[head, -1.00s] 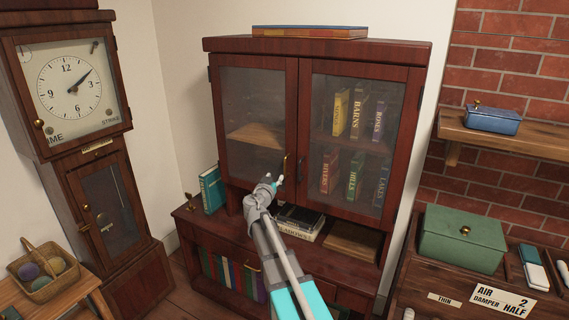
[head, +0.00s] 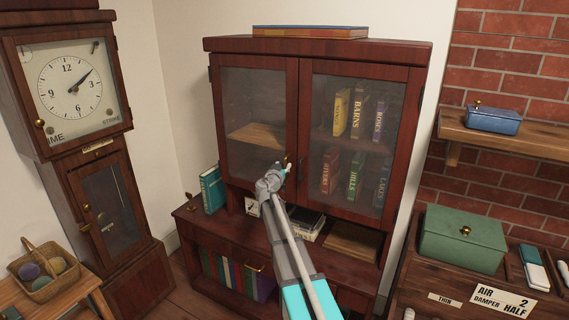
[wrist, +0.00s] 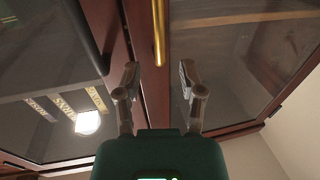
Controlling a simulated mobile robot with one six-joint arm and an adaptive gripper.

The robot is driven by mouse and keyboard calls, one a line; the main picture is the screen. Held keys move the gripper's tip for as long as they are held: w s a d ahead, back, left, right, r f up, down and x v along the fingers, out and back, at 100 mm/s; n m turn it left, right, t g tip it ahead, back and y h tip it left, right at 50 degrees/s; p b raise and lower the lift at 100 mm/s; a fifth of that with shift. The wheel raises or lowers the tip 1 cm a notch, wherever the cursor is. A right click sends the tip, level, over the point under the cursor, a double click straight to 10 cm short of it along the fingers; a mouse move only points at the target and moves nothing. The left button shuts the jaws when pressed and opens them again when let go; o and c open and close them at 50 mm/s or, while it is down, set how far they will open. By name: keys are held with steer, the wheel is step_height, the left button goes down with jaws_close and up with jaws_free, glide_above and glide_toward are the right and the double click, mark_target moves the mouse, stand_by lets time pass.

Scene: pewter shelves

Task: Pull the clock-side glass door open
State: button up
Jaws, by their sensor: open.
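The clock-side glass door (head: 255,120) is the left door of the dark red-wood cabinet and looks shut. It also shows on the right in the wrist view (wrist: 235,70). Its upright brass handle (wrist: 158,30) is near the door's inner edge; in the head view my gripper mostly hides it. My gripper (head: 286,172) is in front of this handle. In the wrist view my gripper (wrist: 158,65) is open, with one finger to each side of the handle's line. I cannot tell whether either finger touches it.
The other glass door (head: 355,130), with a dark handle (wrist: 85,32), is close beside and has books behind it. Books (head: 304,222) lie on the ledge below my gripper. The tall clock (head: 75,85) stands at the left, with a basket (head: 45,275) in front.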

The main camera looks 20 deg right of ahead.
mark_target(285, 162)
steer(key=shift+x, duration=2)
jaws_close()
steer(key=shift+a, duration=0.15)
steer(key=shift+s, duration=0.1)
